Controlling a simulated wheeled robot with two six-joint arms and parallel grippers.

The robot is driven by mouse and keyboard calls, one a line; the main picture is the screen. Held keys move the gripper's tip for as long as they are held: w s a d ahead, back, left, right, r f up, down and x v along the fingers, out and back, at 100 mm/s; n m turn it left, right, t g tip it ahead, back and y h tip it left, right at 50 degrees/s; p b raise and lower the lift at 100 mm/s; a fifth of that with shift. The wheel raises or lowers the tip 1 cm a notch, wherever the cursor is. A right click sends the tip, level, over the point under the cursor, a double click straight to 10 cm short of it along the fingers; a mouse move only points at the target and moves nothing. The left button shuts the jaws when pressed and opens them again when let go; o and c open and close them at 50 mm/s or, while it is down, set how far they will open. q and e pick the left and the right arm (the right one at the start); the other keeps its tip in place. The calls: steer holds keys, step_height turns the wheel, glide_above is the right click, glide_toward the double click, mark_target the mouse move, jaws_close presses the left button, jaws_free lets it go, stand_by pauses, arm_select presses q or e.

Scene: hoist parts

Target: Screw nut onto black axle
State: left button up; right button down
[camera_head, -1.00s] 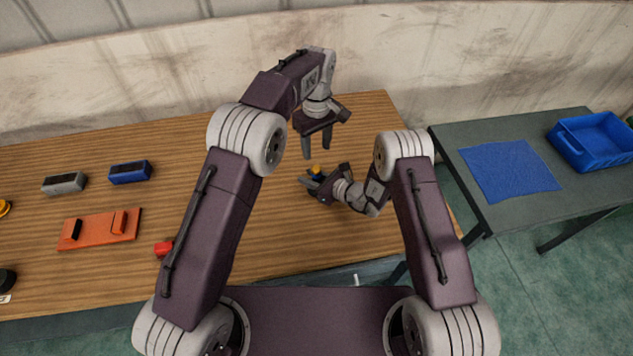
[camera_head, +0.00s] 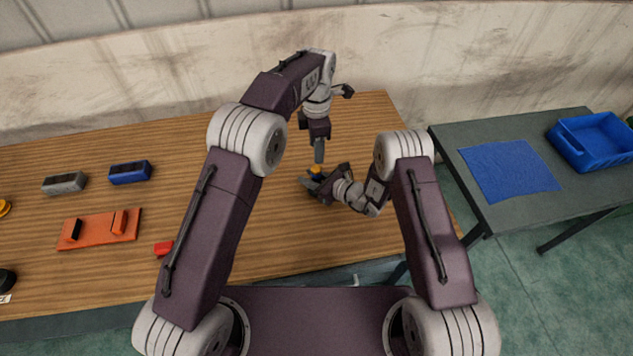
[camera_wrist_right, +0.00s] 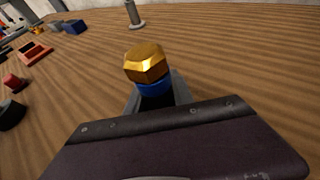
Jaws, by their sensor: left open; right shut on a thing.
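A gold hex nut (camera_wrist_right: 146,63) sits on top of a blue part (camera_wrist_right: 154,88) in the right wrist view. Below the blue part is a dark piece between my right fingers, which looks like the black axle (camera_wrist_right: 155,101); most of it is hidden. My right gripper (camera_head: 313,181) is shut on it, near the table surface; the nut shows as a small yellow spot (camera_head: 316,169) in the head view. My left gripper (camera_head: 319,158) is open, pointing down just above the nut, its fingers seen edge-on. Whether it touches the nut cannot be told.
On the wooden table (camera_head: 60,295) at left lie a grey block (camera_head: 64,183), a blue block (camera_head: 130,172), an orange plate fixture (camera_head: 98,229) and a red piece (camera_head: 163,248). A side table at right holds a blue mat (camera_head: 508,166) and a blue bin (camera_head: 592,140).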

mark_target(317, 168)
arm_select(q)
step_height(317, 168, down, 8)
steer(key=shift+r, duration=0.15)
stand_by(0.3)
